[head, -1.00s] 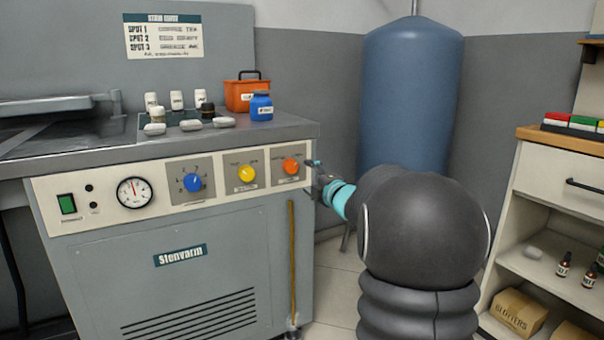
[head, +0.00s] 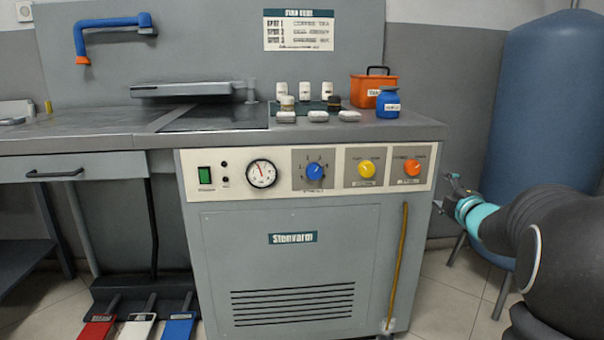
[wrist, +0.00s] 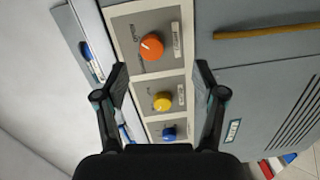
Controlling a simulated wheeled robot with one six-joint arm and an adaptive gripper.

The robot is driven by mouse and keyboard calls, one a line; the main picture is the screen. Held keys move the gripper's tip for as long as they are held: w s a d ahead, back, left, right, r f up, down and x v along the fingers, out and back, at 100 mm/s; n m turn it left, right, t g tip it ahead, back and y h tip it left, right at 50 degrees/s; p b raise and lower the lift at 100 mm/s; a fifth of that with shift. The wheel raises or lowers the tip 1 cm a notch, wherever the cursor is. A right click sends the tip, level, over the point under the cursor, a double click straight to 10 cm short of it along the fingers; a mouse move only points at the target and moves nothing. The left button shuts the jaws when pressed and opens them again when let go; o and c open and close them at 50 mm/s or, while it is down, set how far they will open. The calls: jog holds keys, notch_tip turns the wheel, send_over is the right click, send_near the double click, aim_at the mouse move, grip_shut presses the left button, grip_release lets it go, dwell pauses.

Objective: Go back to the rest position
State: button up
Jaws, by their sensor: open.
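My gripper (wrist: 160,95) is open and empty in the wrist view, its two black fingers spread apart. In the head view my gripper (head: 452,193) is at the right, just off the right front corner of the grey machine (head: 300,250). The wrist view faces the machine's control panel (head: 330,190). The orange knob (wrist: 151,46), yellow knob (wrist: 162,101) and blue knob (wrist: 169,133) show there, the lower two between the fingers. No knob is held.
A blue tank (head: 545,110) stands behind my arm. An orange box (head: 373,89), a blue jar (head: 388,103) and several small bottles sit on the machine top. Red, white and blue pedals (head: 138,327) are on the floor at left. A yellow rod (head: 397,265) hangs on the machine front.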

jog(key=s+d+f+m+g+h, duration=0.4)
jog(key=s+d+f+m+g, duration=0.15)
jog(key=f+m, duration=0.3)
jog(key=s+a+f+m+g+h, duration=0.1)
jog(key=s+a+f+m+g, duration=0.1)
jog(key=s+m, duration=0.15)
jog(key=s+a+f+m+g, duration=0.2)
jog(key=s, duration=0.3)
jog(key=s+a+r+m+g+y+p, duration=0.1)
jog(key=s+a+r+y, duration=0.1)
jog(key=s+a, duration=0.9)
jog(key=s+a+r+m+g+y+p, duration=0.1)
jog(key=s+a+y+p, duration=0.1)
jog(key=s+a, duration=1)
jog(key=a+y, duration=0.1)
jog(key=a, duration=0.3)
jog(key=shift+s+r+y, duration=0.15)
jog(key=shift+r+y, duration=0.15)
jog(key=shift+r, duration=0.1)
